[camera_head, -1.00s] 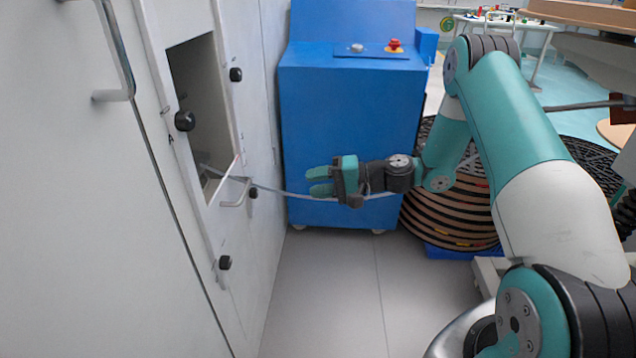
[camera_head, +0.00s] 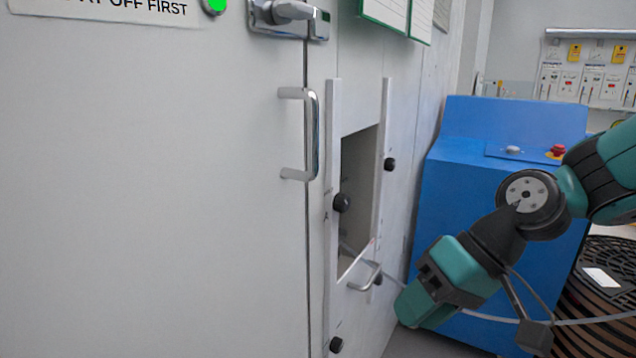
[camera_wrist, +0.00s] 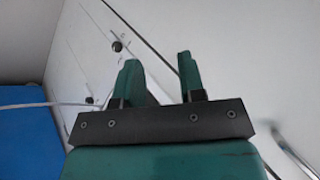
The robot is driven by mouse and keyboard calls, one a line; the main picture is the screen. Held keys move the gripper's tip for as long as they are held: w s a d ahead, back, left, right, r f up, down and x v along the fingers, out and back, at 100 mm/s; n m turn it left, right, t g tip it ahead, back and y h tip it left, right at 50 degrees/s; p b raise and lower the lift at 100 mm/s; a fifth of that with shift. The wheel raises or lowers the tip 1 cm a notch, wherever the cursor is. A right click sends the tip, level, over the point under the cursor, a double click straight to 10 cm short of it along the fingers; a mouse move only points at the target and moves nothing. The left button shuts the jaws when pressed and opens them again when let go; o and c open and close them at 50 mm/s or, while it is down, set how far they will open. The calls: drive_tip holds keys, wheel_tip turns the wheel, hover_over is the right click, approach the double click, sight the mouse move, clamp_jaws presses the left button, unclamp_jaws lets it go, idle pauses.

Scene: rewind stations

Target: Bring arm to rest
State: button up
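My arm (camera_head: 532,202) reaches in from the right edge in the head view, with its wrist bent down and to the left. My gripper (camera_head: 418,305) is in front of the blue machine, pointing toward the grey cabinet wall. In the wrist view my gripper (camera_wrist: 160,75) has its two green fingers apart, with nothing between them. The fingertips point toward the white cabinet panel and do not appear to touch it.
A white cabinet (camera_head: 170,190) with a door handle (camera_head: 312,135) fills the left. Beside it is a framed opening (camera_head: 358,190) with black knobs. A blue machine (camera_head: 490,180) stands behind my arm. A thin strip (camera_head: 590,320) runs behind the gripper near a dark reel (camera_head: 600,295).

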drive_tip(key=s+d+r+n+h, duration=0.2)
drive_tip(key=s+r+n+h, duration=0.1)
drive_tip(key=s, duration=0.9)
wheel_tip(320, 180, up, 15)
drive_tip(key=p, duration=1.5)
drive_tip(key=shift+w+r+m+p, duration=0.15)
drive_tip(key=shift+r+m+p, duration=0.05)
drive_tip(key=shift+m+p, duration=0.15)
idle(0.5)
drive_tip(key=shift+o, duration=0.5)
drive_tip(key=shift+d, duration=0.1)
